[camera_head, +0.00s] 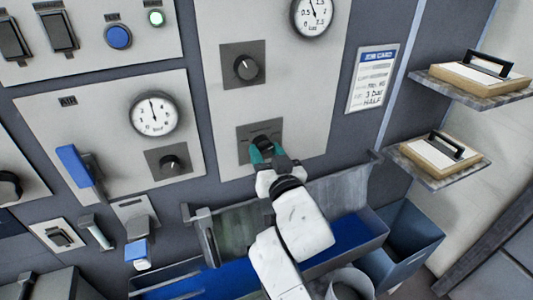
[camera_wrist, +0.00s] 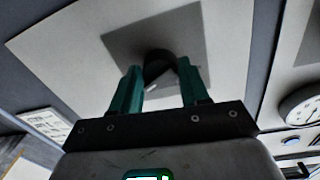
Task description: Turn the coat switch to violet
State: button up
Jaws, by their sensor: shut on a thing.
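The switch under my gripper is a dark knob (camera_wrist: 160,66) on a grey square plate (camera_head: 246,150), low on the right-hand pale panel (camera_head: 220,100). My gripper (camera_head: 265,150) has teal fingers and is shut on this knob, one finger on each side in the wrist view. The fingers hide most of the knob in the head view. No colour marks or label can be read around it, so its setting cannot be told. A second knob (camera_head: 245,67) on a grey plate sits above it, and a third knob (camera_head: 170,163) sits on the left panel.
Two round gauges (camera_head: 154,114) (camera_head: 312,14) are on the panels. A job card (camera_head: 372,78) hangs to the right. Wall shelves (camera_head: 471,86) (camera_head: 438,165) hold handled blocks. A blue-lined trough (camera_head: 345,241) lies below my arm. A blue lever (camera_head: 74,166) projects at left.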

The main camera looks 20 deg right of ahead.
jog(key=n, duration=0.3)
jog(key=shift+d+n, duration=0.1)
jog(key=shift+n, duration=0.2)
jog(key=n+p, duration=0.1)
jog(key=n, duration=0.3)
jog(key=shift+f+n+t+p, duration=0.1)
jog(key=shift+n+t+p, duration=0.2)
jog(key=shift+n, duration=0.1)
jog(key=o, duration=1)
jog(key=shift+o, duration=0.2)
jog(key=s+b, duration=0.2)
jog(key=s, duration=0.9)
jog(key=shift+a+f+b, duration=0.25)
jog(key=shift+b, duration=0.15)
jog(key=shift+w, duration=0.1)
